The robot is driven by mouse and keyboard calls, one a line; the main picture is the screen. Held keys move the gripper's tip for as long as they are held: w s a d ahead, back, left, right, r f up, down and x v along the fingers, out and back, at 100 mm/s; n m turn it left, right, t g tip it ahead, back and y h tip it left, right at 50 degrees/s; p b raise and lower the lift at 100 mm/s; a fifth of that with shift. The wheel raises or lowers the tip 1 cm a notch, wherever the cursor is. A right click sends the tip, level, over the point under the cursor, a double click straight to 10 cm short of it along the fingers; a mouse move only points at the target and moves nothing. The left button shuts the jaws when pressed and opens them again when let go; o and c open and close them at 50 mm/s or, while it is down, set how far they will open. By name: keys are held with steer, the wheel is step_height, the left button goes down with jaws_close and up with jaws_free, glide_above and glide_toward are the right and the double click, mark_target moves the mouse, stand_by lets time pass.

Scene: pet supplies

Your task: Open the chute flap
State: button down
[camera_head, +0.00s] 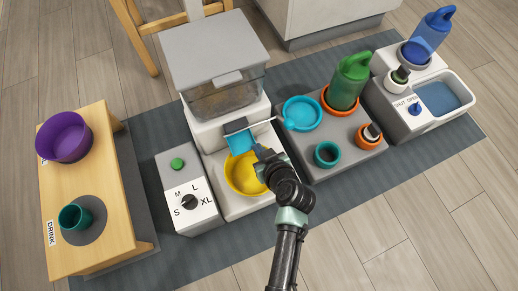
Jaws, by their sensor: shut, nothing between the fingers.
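The chute flap (239,141) is a small blue panel on the front of the white food dispenser (210,130), below its clear bin. It appears tilted outward above the yellow bowl (240,174); its exact angle is hard to tell. My gripper (259,151) is shut and empty, with its tip just right of the flap and above the bowl's right rim. I cannot tell whether it touches the flap. My gripper and wrist hide part of the bowl.
Left is a dial box (172,165); farther left, a wooden stand (118,226) holds a purple bowl (64,137) and teal cup (75,217).

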step_height(320, 180, down, 2)
steer(key=shift+f+b, duration=0.1)
steer(key=shift+b, duration=0.3)
steer(key=shift+w+a+t+b, duration=0.15)
steer(key=shift+t+b, duration=0.15)
steer(key=shift+t, duration=0.1)
steer(key=p+v, duration=0.8)
steer(key=v, duration=0.6)
steer(key=shift+w+d+r, duration=0.2)
steer(key=shift+d+r, duration=0.05)
steer(key=shift+r, duration=0.2)
